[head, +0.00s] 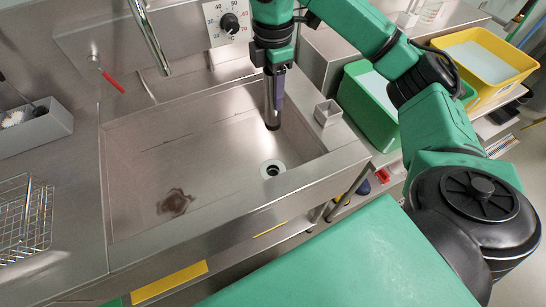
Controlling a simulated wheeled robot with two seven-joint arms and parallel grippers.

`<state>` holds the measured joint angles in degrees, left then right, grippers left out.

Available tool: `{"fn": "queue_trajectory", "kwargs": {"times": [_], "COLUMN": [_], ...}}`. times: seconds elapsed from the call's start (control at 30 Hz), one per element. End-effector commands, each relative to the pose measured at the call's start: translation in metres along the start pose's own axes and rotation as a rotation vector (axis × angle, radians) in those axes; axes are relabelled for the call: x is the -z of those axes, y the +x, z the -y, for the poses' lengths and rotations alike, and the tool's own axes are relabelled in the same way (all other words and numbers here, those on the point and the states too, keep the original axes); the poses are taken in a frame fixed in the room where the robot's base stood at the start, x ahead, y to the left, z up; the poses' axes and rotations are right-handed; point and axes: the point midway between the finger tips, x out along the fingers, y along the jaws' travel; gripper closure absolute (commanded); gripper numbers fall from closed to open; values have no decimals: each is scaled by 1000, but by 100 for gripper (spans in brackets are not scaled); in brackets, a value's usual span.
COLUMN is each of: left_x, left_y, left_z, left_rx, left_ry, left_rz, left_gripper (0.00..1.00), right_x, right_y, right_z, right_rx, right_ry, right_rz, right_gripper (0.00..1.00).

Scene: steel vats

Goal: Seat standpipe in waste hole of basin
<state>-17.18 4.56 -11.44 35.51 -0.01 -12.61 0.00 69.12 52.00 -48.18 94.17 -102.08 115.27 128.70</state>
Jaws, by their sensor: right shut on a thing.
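My right gripper (276,82) hangs over the back right of the steel basin (150,155), pointing down. It is shut on the standpipe (269,100), a slim steel tube with a dark lower end, held about upright. The waste hole (273,170) is a dark opening with a pale ring in the basin floor, near the front right. The pipe's lower end shows above the hole in the picture, apart from it; its exact height over the floor is hard to tell. The fingers hide part of the pipe. My left gripper is out of view.
A small square steel cup (328,113) stands on the right rim. A spout (150,38) and temperature dial (229,22) are behind the basin. A wire basket (25,222) is at left. Green (372,100) and yellow (482,57) tubs stand right. A brown stain marks the floor.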

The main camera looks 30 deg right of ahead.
Motion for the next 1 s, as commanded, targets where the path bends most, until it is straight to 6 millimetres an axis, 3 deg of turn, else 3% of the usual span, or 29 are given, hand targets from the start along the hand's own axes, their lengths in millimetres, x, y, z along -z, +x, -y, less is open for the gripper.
{"fn": "queue_trajectory", "kwargs": {"times": [0.03, 0.13, 0.27, 0.43, 0.6, 0.83, 1.0], "left_x": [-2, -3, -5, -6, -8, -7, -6], "left_y": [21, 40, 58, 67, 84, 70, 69], "left_z": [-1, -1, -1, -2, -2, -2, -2], "left_rx": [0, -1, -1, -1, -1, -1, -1], "left_ry": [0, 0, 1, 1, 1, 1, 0], "left_rz": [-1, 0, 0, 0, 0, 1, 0], "left_gripper": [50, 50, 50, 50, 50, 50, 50], "right_x": [0, 0, 0, 1, 1, 0, 0], "right_y": [25, 46, 68, 86, 139, 203, 230], "right_z": [0, 1, 1, 1, 2, 2, 1], "right_rx": [3, 2, 2, 4, 9, 7, 3], "right_ry": [-7, -10, -12, -15, -14, -13, -13], "right_rz": [1, 0, 0, 0, -1, 2, 1], "right_gripper": [100, 100, 100, 100, 100, 100, 100]}}
